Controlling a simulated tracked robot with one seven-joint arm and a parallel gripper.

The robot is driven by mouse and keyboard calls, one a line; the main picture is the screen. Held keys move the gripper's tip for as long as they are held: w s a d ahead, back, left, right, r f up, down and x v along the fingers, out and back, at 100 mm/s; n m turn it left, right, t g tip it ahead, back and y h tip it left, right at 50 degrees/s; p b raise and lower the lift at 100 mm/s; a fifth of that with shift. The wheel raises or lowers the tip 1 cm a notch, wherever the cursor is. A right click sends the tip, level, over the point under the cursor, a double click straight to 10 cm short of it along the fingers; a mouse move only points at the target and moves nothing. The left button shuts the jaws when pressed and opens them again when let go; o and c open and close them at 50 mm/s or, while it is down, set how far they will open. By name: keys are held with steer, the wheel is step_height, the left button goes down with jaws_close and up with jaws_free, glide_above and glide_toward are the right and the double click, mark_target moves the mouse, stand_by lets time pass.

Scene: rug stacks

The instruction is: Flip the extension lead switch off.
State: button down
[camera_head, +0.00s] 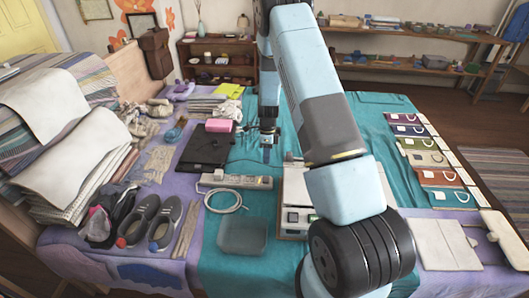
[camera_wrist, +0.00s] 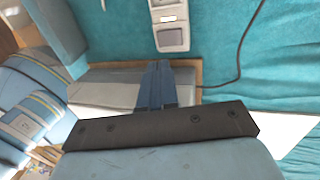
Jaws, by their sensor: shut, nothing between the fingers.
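The extension lead (camera_head: 237,181) is a pale strip lying on the teal cloth near the middle of the bed, with a coiled white cable beside it. In the wrist view, one end of the lead (camera_wrist: 172,22) enters from the top edge. A grey square part (camera_wrist: 172,39), possibly the switch, sits on that end; I cannot tell which way it is set. My gripper (camera_head: 267,153) points down just behind the lead in the head view. In the wrist view, my gripper (camera_wrist: 160,64) is shut and empty, its blue fingertips slightly short of the lead's end, apparently apart from it.
A clear tray (camera_head: 242,236) lies in front of the lead. A wood-edged device (camera_head: 293,218) stands to the right, partly hidden by my arm. A dark cable (camera_wrist: 240,50) crosses the teal cloth.

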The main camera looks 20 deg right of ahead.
mark_target(266, 181)
steer(key=x, duration=0.9)
